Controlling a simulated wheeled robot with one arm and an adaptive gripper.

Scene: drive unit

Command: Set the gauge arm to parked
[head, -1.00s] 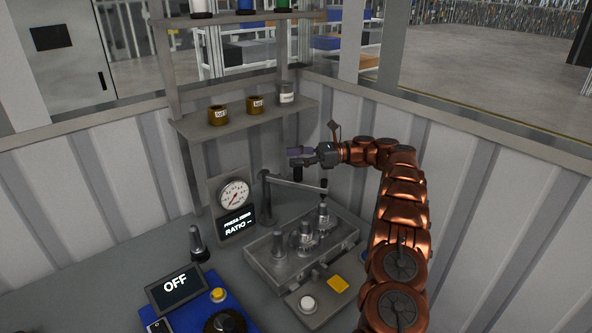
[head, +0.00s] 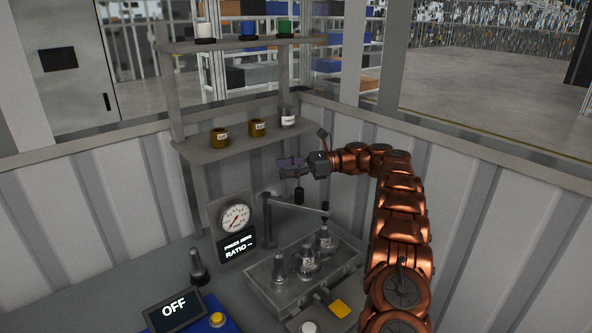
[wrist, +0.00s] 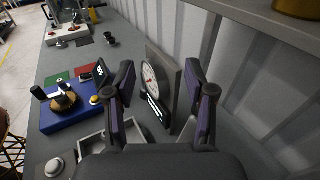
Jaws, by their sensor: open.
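The gauge arm (head: 297,204) is a thin grey bar on an upright post (head: 268,222). It reaches right from the post, and its dark tip is over the rear right peg of the metal block (head: 258,280). The round dial gauge (head: 236,217) stands left of the post, above a display reading "PRESS ZERO" and "RATIO --". The dial also shows between my fingers in the wrist view (wrist: 150,78). My gripper (head: 291,180) is open and empty, above and behind the gauge arm in the head view. I cannot make out the gauge arm in the wrist view.
A shelf (head: 212,158) with two brown pots and a jar stands behind the gauge. A blue unit (head: 218,328) with an "OFF" screen (head: 174,307) is at the front left. A yellow pad (head: 340,308) is before the block. A corrugated wall (head: 470,220) closes the right side.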

